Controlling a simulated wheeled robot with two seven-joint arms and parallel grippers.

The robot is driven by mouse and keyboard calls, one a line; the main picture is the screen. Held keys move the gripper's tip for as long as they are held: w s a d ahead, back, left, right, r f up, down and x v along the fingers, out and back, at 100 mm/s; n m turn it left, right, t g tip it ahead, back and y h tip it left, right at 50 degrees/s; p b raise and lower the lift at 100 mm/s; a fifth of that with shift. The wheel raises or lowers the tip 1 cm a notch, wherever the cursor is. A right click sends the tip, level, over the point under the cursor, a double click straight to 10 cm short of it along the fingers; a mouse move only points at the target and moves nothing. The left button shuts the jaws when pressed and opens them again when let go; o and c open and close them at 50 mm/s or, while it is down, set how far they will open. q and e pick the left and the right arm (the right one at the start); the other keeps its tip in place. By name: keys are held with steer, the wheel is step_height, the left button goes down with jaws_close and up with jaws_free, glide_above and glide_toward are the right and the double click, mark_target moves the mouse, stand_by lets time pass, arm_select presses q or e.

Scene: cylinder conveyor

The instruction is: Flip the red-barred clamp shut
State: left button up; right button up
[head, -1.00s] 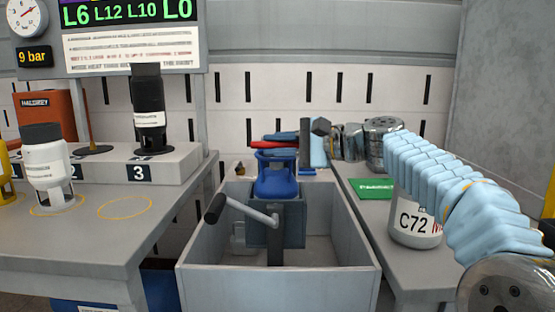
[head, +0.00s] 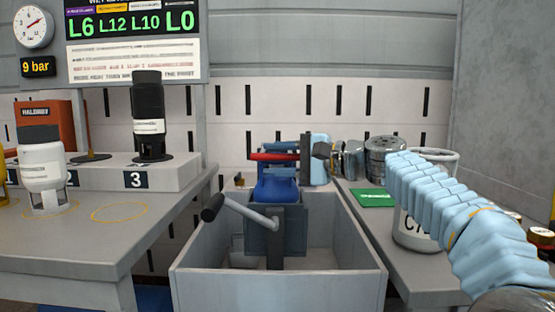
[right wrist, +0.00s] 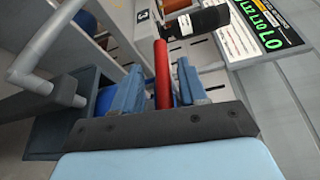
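The clamp's red bar (head: 268,157) shows above a rounded blue body (head: 277,190) on the grey fixture (head: 276,228). My right gripper (head: 278,155) reaches in from the right at the bar. In the right wrist view the red bar (right wrist: 162,78) runs lengthwise between the two blue fingers of my right gripper (right wrist: 158,88), with a gap beside it, so the fingers are apart around it. The rest of the clamp is mostly hidden behind the gripper. My left gripper is out of view.
A crank with a black grip (head: 213,207) sticks out left of the fixture. The fixture stands in an open grey bin (head: 276,285). A left bench holds a white bottle (head: 41,170) and a black one (head: 148,115). A canister (head: 412,228) stands right, partly behind my arm.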

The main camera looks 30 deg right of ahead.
steer(key=shift+r, duration=0.15)
steer(key=r+p, duration=0.1)
steer(key=r, duration=0.1)
steer(key=r+p, duration=0.1)
steer(key=r, duration=0.1)
steer(key=shift+s+a, duration=0.15)
steer(key=shift+s, duration=0.05)
steer(key=s+a+r+p, duration=0.1)
steer(key=s+a+r, duration=0.6)
steer(key=s, duration=0.4)
steer(key=shift+s+r+p, duration=0.2)
steer(key=shift+r+p, duration=0.15)
steer(key=shift+r, duration=0.5)
steer(key=shift+c, duration=0.3)
